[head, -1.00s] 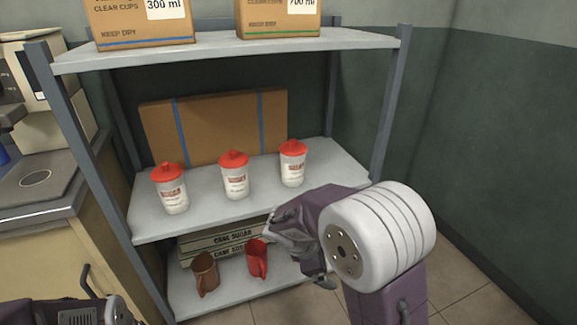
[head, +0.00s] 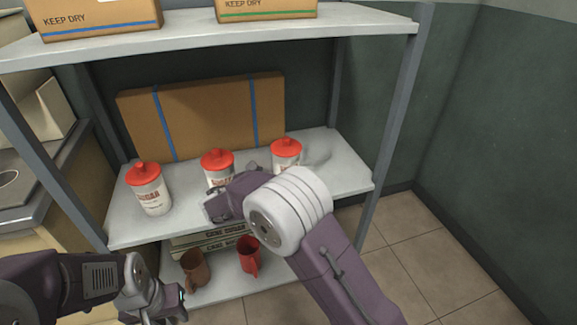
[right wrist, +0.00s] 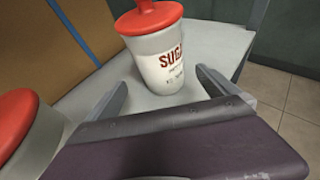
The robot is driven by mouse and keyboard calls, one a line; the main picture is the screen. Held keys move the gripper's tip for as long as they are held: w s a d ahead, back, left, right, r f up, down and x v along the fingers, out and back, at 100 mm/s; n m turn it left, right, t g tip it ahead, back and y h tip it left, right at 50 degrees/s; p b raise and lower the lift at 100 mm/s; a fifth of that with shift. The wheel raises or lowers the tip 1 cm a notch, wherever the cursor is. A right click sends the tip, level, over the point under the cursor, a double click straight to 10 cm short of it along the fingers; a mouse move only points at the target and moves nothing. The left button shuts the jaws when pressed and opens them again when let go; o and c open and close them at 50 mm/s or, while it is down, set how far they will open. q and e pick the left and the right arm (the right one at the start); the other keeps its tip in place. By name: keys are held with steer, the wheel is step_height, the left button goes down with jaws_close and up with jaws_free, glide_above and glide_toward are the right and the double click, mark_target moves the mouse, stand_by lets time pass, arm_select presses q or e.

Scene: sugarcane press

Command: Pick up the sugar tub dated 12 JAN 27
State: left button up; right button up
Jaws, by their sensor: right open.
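Three white sugar tubs with red lids stand upright on the middle shelf: a left tub (head: 150,189), a middle tub (head: 217,165) and a right tub (head: 286,154). Their dates are too small to read. My right gripper (right wrist: 161,78) is open, with its fingers pointing toward a tub (right wrist: 165,58), apparently the right one; no grip shows. Another tub (right wrist: 28,130) is at the left edge of the wrist view. In the head view, my right wrist hides part of the middle and right tubs. My left gripper (head: 160,306) is low at the left, away from the tubs; its jaw opening is unclear.
A cardboard box (head: 205,115) with blue straps stands behind the tubs. The upper shelf (head: 300,28) carries boxes above them. A brown mug (head: 195,270), a red mug (head: 249,256) and cane sugar boxes are below. A shelf post (head: 395,125) stands at the right.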

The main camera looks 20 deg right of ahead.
mark_target(286, 160)
steer(key=shift+w+d+f+b, duration=0.35)
steer(key=shift+w+d+f, duration=0.3)
steer(key=shift+d+f, duration=0.05)
steer(key=shift+w+d, duration=0.25)
steer(key=shift+w, duration=0.05)
steer(key=b+x, duration=0.3)
steer(key=x, duration=0.1)
steer(key=shift+w+d+f, duration=0.1)
steer(key=shift+d, duration=0.2)
steer(key=shift+w+d, duration=0.15)
steer(key=shift+w, duration=0.05)
arm_select(q)
step_height(286, 160, down, 4)
steer(key=shift+f, duration=0.1)
